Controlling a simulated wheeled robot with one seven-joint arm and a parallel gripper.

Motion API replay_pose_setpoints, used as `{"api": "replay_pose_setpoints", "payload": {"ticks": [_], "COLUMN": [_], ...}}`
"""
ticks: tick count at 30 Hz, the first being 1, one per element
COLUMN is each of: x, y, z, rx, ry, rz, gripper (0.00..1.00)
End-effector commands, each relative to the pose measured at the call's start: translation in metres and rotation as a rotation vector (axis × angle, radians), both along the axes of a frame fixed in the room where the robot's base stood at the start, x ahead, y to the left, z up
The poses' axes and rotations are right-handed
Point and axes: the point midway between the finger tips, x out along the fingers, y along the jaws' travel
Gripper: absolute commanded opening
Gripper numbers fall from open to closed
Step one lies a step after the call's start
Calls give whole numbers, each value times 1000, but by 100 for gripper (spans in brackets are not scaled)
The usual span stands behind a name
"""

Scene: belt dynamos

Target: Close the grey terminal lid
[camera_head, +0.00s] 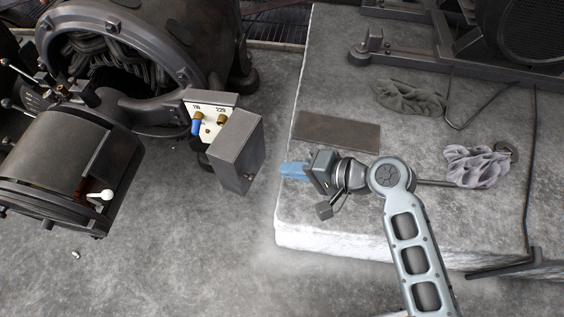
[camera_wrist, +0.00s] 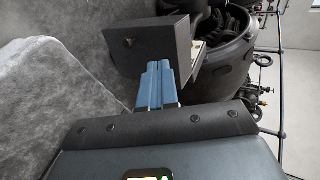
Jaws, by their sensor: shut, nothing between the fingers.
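The grey terminal lid (camera_head: 236,152) is a box-shaped cover that stands swung open at the right side of the terminal box (camera_head: 210,117) on the dynamo. The exposed white plate carries the marks 110 and 220, brass terminals and a blue plug (camera_head: 197,126). My gripper (camera_head: 284,170) has its blue fingers shut and empty, pointing left, to the right of the lid with a gap between them. In the wrist view the lid (camera_wrist: 150,42) stands beyond the shut fingers (camera_wrist: 158,68); whether they touch cannot be told there.
A pale stone plinth (camera_head: 345,222) lies under my arm, with a dark flat plate (camera_head: 337,131), grey rags (camera_head: 408,98) and a dark rod on it. The dynamo (camera_head: 150,50) and a drum-shaped part with a white-handled lever (camera_head: 101,195) stand left. The floor below the lid is clear.

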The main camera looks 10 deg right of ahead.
Motion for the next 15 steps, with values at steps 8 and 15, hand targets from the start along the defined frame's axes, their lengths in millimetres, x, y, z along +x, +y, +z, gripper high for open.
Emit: {"api": "replay_pose_setpoints", "payload": {"ticks": [8, 15], "x": [26, 48], "y": [38, 71], "z": [-29, -44], "rx": [-1, -2], "ry": [-2, -4], "rz": [2, 2], "gripper": [0, 0]}}
